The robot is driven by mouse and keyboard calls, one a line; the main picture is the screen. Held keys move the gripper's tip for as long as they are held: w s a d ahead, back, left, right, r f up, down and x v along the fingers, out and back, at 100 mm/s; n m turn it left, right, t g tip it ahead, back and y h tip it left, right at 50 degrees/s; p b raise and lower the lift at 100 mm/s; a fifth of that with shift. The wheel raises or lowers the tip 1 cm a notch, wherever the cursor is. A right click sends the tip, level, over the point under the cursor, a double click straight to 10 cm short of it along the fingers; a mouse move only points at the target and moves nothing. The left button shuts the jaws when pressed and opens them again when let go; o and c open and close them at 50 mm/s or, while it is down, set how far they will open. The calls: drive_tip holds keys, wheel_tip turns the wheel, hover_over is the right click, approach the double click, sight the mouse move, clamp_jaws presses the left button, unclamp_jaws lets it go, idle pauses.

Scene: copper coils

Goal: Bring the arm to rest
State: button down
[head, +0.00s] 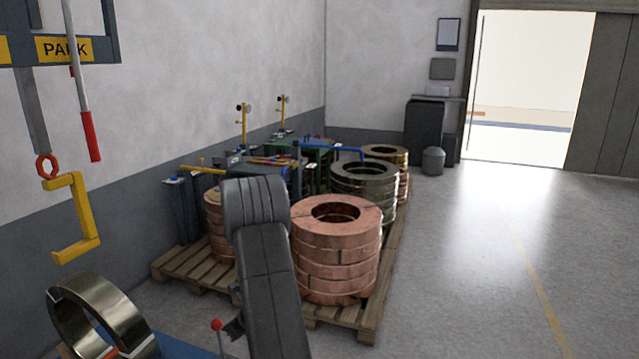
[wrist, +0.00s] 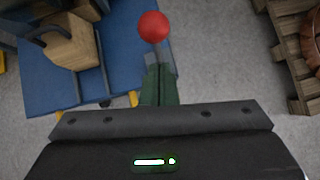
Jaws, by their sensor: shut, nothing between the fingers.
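My arm (head: 265,260) rises from the bottom edge of the head view and bends at a thick dark joint in front of the pallet. My gripper (wrist: 158,88) shows in the wrist view as two dark green fingers close together, with nothing between them. A red ball knob (wrist: 153,27) on a grey stem appears just beyond the fingertips. Whether they touch cannot be told. In the head view the knob (head: 217,324) stands left of my arm, near the bottom edge.
Copper coils (head: 336,250) are stacked on a wooden pallet (head: 180,262) near my arm. A steel coil (head: 120,312) stands at lower left by a blue surface (wrist: 50,95). A yellow hook (head: 80,225) hangs at left. Open floor (head: 470,270) lies right.

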drive_tip(key=s+d+f+t+y+b, duration=0.3)
drive_tip(key=d+f+y+b, duration=0.4)
drive_tip(key=b, duration=2)
drive_tip(key=shift+s+d+f+m+b, duration=0.2)
drive_tip(key=shift+d+f+m+b, duration=0.15)
drive_tip(key=shift+d+f, duration=0.6)
drive_tip(key=shift+d+r, duration=0.25)
drive_tip(key=shift+r, duration=0.05)
